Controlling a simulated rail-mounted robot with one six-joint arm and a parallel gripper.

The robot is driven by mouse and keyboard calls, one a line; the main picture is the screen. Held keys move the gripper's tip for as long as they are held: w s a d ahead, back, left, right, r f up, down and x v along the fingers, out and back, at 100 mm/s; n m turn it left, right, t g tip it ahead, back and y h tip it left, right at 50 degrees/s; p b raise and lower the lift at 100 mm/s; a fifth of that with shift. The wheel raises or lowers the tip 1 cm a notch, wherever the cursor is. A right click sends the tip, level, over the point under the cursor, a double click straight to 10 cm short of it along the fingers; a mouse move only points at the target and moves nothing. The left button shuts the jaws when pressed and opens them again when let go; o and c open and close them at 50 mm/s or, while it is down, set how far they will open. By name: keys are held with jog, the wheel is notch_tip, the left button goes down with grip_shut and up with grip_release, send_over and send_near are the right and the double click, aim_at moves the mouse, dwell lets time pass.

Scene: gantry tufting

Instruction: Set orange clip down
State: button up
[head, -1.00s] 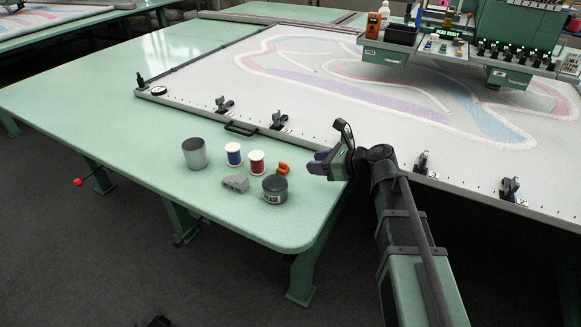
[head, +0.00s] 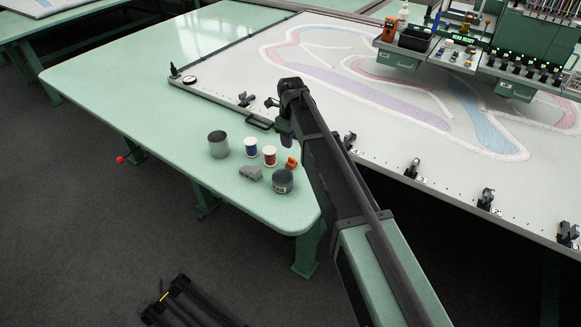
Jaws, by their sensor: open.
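The small orange clip (head: 291,163) lies on the pale green table (head: 140,110), between the red spool (head: 270,156) and the dark lidded tin (head: 283,181). My gripper (head: 286,141) points down beside the frame edge, just above and left of the clip in the picture. Its dark purple fingers are small and partly hidden by my arm. I see nothing held in them, and they appear apart from the clip.
A metal cup (head: 218,145), a blue spool (head: 251,147) and a grey block-like piece (head: 250,173) stand close by. The white stretched cloth frame (head: 330,110) with black clamps borders the group. The table's left part is clear.

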aim_at(292, 158)
notch_tip(292, 158, down, 9)
jog(key=b, duration=0.7)
jog(key=shift+w+d, duration=0.1)
jog(key=shift+r, duration=0.25)
grip_shut()
